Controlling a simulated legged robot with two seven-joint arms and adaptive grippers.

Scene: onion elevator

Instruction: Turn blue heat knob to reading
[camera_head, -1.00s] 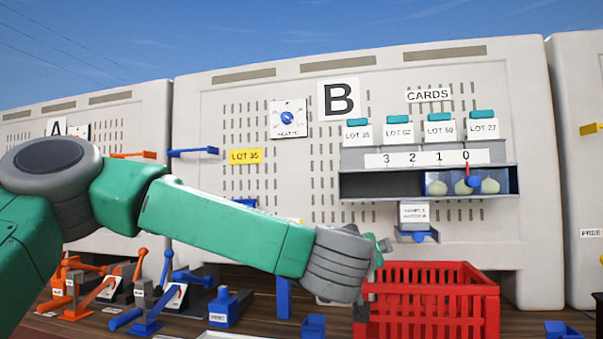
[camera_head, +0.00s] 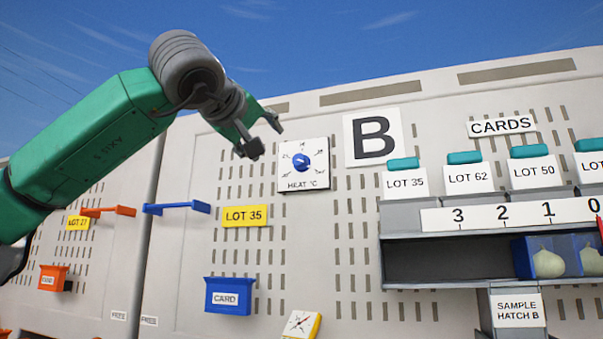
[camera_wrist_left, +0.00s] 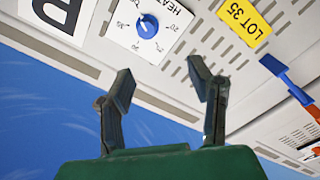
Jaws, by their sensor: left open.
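The blue heat knob (camera_head: 301,162) sits in the middle of a white dial plate (camera_head: 304,182) marked HEAT °C, on the wall panel left of the big B. In the left wrist view the knob (camera_wrist_left: 147,26) shows near the top, upside down, beyond the fingers and above the gap between them. Its exact reading is too small to tell. My left gripper (camera_head: 262,137) is open and empty, just up and left of the dial plate, apart from the knob. The open fingers (camera_wrist_left: 165,95) also show in the left wrist view. My right gripper is not in view.
A yellow LOT 35 card (camera_head: 245,215) and a blue peg bar (camera_head: 176,207) are left of the dial. A blue CARD box (camera_head: 235,296) hangs below. A shelf (camera_head: 440,250) with several cards stands to the right. The wall right around the dial is clear.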

